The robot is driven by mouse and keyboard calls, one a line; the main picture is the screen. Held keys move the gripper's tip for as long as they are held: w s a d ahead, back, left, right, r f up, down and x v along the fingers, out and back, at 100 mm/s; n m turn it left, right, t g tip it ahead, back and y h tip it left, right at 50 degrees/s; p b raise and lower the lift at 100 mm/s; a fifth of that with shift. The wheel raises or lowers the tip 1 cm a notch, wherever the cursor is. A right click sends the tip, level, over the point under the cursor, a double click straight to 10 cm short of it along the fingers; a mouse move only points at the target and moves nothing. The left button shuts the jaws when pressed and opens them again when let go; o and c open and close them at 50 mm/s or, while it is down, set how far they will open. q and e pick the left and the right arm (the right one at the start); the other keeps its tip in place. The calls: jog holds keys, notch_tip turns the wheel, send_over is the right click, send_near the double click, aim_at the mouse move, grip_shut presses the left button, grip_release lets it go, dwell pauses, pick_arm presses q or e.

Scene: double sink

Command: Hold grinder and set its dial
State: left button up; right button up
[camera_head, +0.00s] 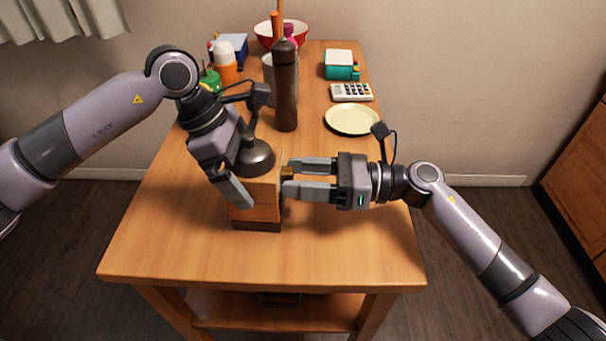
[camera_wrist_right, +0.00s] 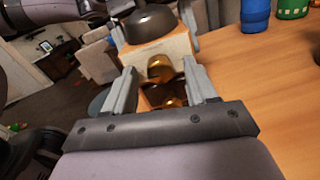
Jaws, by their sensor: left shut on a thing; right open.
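The grinder (camera_head: 265,189) is a wooden box with a dark metal dome on top, standing upright near the middle of the table. My left gripper (camera_head: 240,190) is shut on the grinder from the left; its far finger is mostly hidden. A brass dial (camera_wrist_right: 160,70) sticks out of the grinder's right side. My right gripper (camera_head: 287,177) is level with the dial, open, with one finger on each side of it. In the right wrist view the dial lies between the two fingers (camera_wrist_right: 160,82), with gaps showing; contact cannot be told.
The wooden table (camera_head: 340,250) is clear at the front and right. Behind the grinder stand a tall dark bottle (camera_head: 286,90), an orange bottle (camera_head: 226,68) and a red bowl (camera_head: 283,34). A pale plate (camera_head: 352,120), a calculator (camera_head: 352,92) and a teal box (camera_head: 341,66) lie back right.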

grip_shut()
jog(key=shift+m, duration=0.8)
grip_release()
jog(key=d, duration=1.2)
jog(key=shift+s, duration=0.1)
